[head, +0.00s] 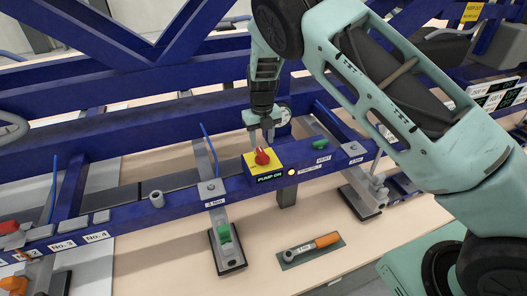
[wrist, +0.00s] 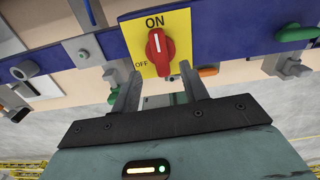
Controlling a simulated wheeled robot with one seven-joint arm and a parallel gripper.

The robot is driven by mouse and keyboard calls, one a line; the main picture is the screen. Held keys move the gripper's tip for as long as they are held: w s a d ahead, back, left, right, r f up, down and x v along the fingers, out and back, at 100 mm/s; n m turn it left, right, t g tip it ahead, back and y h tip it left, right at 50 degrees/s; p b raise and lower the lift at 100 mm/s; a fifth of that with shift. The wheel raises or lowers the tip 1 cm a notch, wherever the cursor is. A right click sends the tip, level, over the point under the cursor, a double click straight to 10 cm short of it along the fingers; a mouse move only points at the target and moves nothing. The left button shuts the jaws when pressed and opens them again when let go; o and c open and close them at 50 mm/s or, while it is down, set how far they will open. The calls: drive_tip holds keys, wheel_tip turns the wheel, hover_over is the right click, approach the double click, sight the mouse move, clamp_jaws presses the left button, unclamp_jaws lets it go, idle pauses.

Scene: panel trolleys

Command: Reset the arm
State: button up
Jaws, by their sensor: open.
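My gripper (head: 262,130) hangs at the end of my arm, just above and behind the pump switch box on the blue trolley. In the wrist view my gripper (wrist: 160,92) shows its two fingers apart with nothing between them. The red rotary knob (head: 262,157) sits on a yellow plate on the box marked PUMP ON. In the wrist view the red knob (wrist: 160,52) stands upright, its white line pointing to ON, just beyond the fingertips. The fingers look apart from the knob.
Blue trolley beams (head: 110,145) run behind and beside the gripper. A lamp (head: 292,172) glows on the box. Labels and fittings line the rail.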

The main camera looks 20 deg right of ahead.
drive_tip(key=s+a+r+n+y+b, duration=0.1)
drive_tip(key=s+a+r+n+b, duration=0.2)
drive_tip(key=s+n, duration=0.4)
drive_tip(key=s+a+n+g+b, duration=0.1)
drive_tip(key=s+a+n+b, duration=0.3)
drive_tip(key=s+n, duration=0.35)
drive_tip(key=s+a+r+n+y+b, duration=0.1)
drive_tip(key=s+a+r+n+b, duration=0.2)
drive_tip(key=s+n, duration=0.4)
drive_tip(key=s+d+f+n+b, duration=0.1)
drive_tip(key=s+f+n+b, duration=0.1)
drive_tip(key=s+n, duration=0.7)
drive_tip(key=s+d+f+n+t+h+b, duration=0.1)
drive_tip(key=s+n+b, duration=0.4)
drive_tip(key=s+n, duration=0.5)
drive_tip(key=shift+s+d+f+n, duration=0.2)
drive_tip(key=shift+f+n, duration=0.3)
drive_tip(key=shift+n, duration=0.75)
